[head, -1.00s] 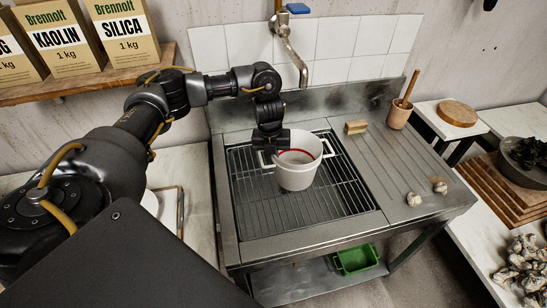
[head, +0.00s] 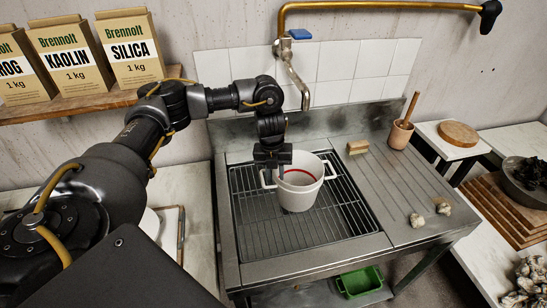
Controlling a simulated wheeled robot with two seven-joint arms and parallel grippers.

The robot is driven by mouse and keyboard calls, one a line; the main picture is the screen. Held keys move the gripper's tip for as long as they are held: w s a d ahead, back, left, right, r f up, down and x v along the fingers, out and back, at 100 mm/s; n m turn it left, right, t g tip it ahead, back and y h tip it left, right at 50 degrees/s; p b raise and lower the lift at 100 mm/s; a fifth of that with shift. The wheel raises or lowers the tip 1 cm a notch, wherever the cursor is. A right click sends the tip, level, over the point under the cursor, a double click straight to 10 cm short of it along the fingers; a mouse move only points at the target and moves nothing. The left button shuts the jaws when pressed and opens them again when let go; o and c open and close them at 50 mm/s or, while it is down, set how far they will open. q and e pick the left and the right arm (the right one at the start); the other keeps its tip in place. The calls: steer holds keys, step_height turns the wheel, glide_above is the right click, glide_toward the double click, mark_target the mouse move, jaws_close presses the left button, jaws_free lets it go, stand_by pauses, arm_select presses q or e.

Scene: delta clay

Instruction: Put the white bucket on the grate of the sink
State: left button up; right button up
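The white bucket (head: 301,196) is upright over the middle of the sink's dark metal grate (head: 262,236) and appears to rest on it. It has a small side handle on each side and a red line inside. My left gripper (head: 273,172) points down at the bucket's left rim and left handle. Its fingertips are small and partly lost against the rim, so I cannot tell whether they grip the handle or are apart. My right gripper is not in view.
The steel sink unit (head: 408,232) has a ribbed drainboard with a brush (head: 357,147), a mortar with pestle (head: 400,135) and two small pale lumps (head: 430,213). A tap (head: 297,75) hangs behind the bucket. A green crate (head: 360,281) is below. The grate around the bucket is clear.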

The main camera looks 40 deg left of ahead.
arm_select(q)
step_height(320, 180, up, 10)
steer(key=shift+s+a+f, duration=0.15)
steer(key=shift+s+a, duration=0.1)
steer(key=shift+a, duration=0.05)
stand_by(0.5)
